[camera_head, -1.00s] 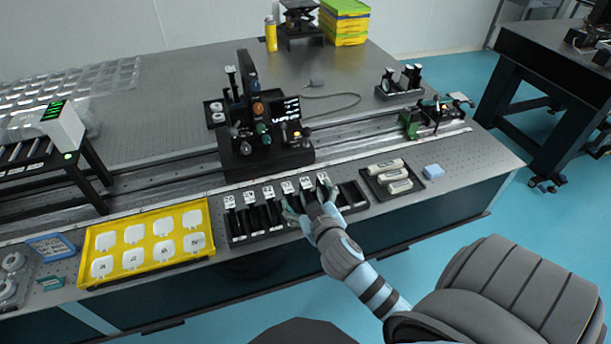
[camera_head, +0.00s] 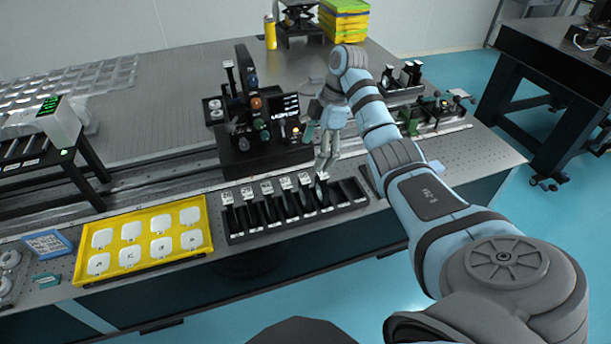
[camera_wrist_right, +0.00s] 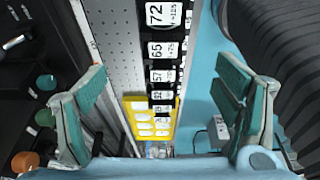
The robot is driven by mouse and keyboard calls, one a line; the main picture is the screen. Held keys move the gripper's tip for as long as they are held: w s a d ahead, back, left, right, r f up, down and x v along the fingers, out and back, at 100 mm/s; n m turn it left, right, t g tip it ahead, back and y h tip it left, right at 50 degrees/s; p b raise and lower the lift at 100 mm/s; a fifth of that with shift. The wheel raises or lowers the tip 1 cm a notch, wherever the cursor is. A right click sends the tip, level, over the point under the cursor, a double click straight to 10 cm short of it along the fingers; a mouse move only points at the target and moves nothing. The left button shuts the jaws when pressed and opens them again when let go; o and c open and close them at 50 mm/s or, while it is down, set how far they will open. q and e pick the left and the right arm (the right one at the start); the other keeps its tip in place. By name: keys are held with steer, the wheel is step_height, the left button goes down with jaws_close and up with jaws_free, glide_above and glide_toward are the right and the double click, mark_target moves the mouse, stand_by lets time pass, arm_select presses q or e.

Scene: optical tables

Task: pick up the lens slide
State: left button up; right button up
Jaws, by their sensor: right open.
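The lens slides stand upright in a row in a long black rack (camera_head: 262,233) at the table's front edge, with white number labels on top. The rightmost lens slide (camera_head: 320,192) stands right under my right gripper (camera_head: 325,168). In the right wrist view the nearest slide label (camera_wrist_right: 166,14) reads 72, and others recede behind it. My right gripper also shows there (camera_wrist_right: 162,82), with its teal-padded fingers wide apart on either side of the label row and nothing between the pads. I cannot tell if a finger touches a slide. My left gripper is out of view.
A yellow tray (camera_head: 83,270) with several white pieces lies left of the rack. A black optical instrument (camera_head: 262,150) stands behind the rack, close to my gripper. The rack's right end has empty slots.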

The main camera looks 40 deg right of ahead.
mark_target(305, 177)
steer(key=b+x, duration=0.3)
steer(key=x, duration=1)
steer(key=shift+s+a, duration=0.2)
steer(key=shift+s, duration=0.05)
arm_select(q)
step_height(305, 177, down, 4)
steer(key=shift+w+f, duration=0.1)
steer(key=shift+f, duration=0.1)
arm_select(e)
steer(key=c, duration=1.4)
steer(key=shift+w, duration=0.1)
